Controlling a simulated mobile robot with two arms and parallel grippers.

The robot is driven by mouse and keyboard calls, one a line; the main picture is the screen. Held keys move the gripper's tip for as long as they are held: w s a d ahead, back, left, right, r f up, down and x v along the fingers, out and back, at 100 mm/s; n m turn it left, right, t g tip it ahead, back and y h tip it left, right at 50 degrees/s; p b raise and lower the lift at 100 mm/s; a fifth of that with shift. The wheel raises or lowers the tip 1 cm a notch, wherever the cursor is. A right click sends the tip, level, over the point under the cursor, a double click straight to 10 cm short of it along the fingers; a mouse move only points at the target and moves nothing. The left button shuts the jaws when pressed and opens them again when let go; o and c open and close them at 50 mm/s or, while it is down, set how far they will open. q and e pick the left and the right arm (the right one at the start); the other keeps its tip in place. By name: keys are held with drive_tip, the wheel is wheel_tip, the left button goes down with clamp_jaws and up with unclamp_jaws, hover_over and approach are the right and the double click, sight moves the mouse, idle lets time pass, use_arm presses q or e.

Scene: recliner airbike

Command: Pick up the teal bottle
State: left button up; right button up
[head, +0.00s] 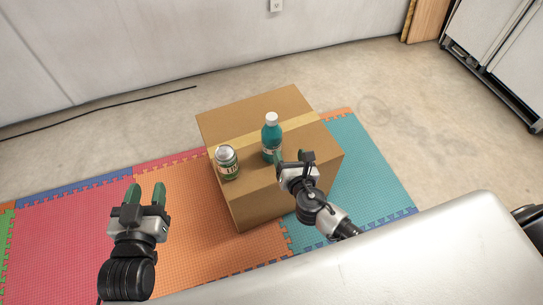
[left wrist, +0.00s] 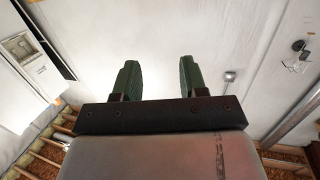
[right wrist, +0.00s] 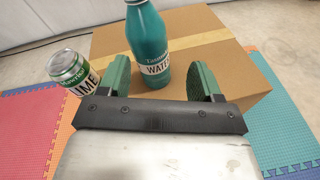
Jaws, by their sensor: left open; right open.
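The teal bottle (head: 271,140) with a white cap stands upright on a cardboard box (head: 245,197). A green and silver can (head: 227,163) stands to its left on the same box. My right gripper (head: 292,158) is open, close to the bottle on its right in the head view. In the right wrist view the bottle (right wrist: 148,45) stands ahead of the open fingers (right wrist: 160,78), in line with the gap between them. The can (right wrist: 72,72) is just beyond the left finger. My left gripper (head: 147,192) is open and empty, away from the box, with fingers pointing up.
Coloured foam mats (head: 75,225) lie on the concrete floor around the box. A pale metallic surface (head: 400,265) fills the lower right of the head view. A white cabinet (head: 500,50) stands at the far right. A black cable runs along the wall at left.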

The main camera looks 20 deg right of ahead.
sight(273, 124)
drive_tip(key=w+r+n, duration=0.1)
drive_tip(key=w+a+r+n+t+b, duration=0.1)
drive_tip(key=w, duration=0.1)
drive_tip(key=w+r+n+t+b, duration=0.1)
drive_tip(key=w+r, duration=0.1)
drive_tip(key=shift+a, duration=0.25)
drive_tip(key=shift+w, duration=0.9)
drive_tip(key=w+b, duration=0.1)
drive_tip(key=w, duration=0.2)
drive_tip(key=shift+w+a, duration=0.15)
drive_tip(key=shift+w, duration=0.65)
use_arm(q)
drive_tip(key=s+r+t+h, duration=0.2)
drive_tip(key=r+t, duration=0.5)
drive_tip(key=r, duration=0.4)
drive_tip(key=shift+s+d+r+t+h, duration=0.2)
drive_tip(key=shift+s+t+h, duration=0.1)
drive_tip(key=shift+s, duration=0.55)
drive_tip(key=shift+f, duration=0.1)
use_arm(e)
drive_tip(key=shift+r, duration=0.1)
clamp_jaws()
